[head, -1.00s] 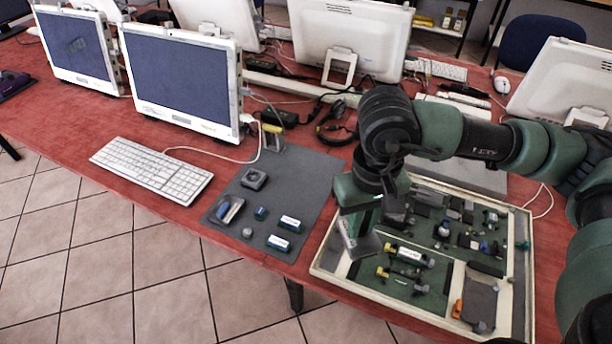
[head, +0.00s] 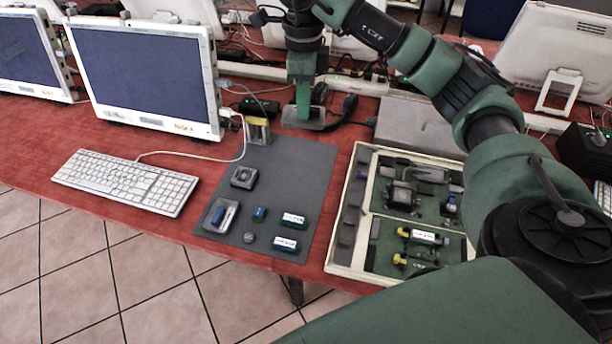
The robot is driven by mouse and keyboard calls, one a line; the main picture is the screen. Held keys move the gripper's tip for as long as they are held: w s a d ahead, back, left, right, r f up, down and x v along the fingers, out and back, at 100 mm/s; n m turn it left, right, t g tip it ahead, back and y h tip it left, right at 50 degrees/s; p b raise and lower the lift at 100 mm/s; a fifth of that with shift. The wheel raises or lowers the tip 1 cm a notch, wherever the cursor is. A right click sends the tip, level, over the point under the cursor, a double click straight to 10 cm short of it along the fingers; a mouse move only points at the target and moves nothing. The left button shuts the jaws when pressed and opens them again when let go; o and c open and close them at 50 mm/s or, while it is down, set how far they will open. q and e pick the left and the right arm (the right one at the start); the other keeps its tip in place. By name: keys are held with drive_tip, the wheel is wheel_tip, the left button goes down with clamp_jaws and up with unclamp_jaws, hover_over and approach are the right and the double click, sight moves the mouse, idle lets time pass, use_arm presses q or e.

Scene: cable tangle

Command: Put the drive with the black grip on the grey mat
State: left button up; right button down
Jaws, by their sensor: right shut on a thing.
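The grey mat (head: 300,172) lies in the middle of the red table, with several small things on its near half. My right gripper (head: 303,118) points down beyond the mat's far edge. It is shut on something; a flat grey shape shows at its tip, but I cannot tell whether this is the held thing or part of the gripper. I cannot pick out a drive with a black grip. Two pieces with white labels, a far one (head: 293,220) and a near one (head: 285,243), lie on the mat. My left gripper is not in view.
A pale-rimmed tray (head: 344,216) right of the mat holds dark parts and a yellow-ended piece (head: 420,237). A black square block (head: 244,177) lies on the mat's left side. A keyboard (head: 125,182) and monitor (head: 145,75) stand left. The mat's far part is clear.

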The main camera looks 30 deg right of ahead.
drive_tip(key=shift+w+d+r+m, duration=0.1)
drive_tip(key=shift+d+m, duration=0.3)
drive_tip(key=shift+m, duration=0.3)
drive_tip(key=shift+d+m, duration=0.15)
drive_tip(key=shift+m, duration=0.15)
wheel_tip(320, 180, down, 15)
drive_tip(key=shift+w+f, duration=0.1)
drive_tip(key=shift+f, duration=0.1)
wheel_tip(320, 180, down, 4)
drive_tip(key=shift+r+p, duration=0.1)
drive_tip(key=shift+p, duration=0.3)
drive_tip(key=shift+f, duration=0.35)
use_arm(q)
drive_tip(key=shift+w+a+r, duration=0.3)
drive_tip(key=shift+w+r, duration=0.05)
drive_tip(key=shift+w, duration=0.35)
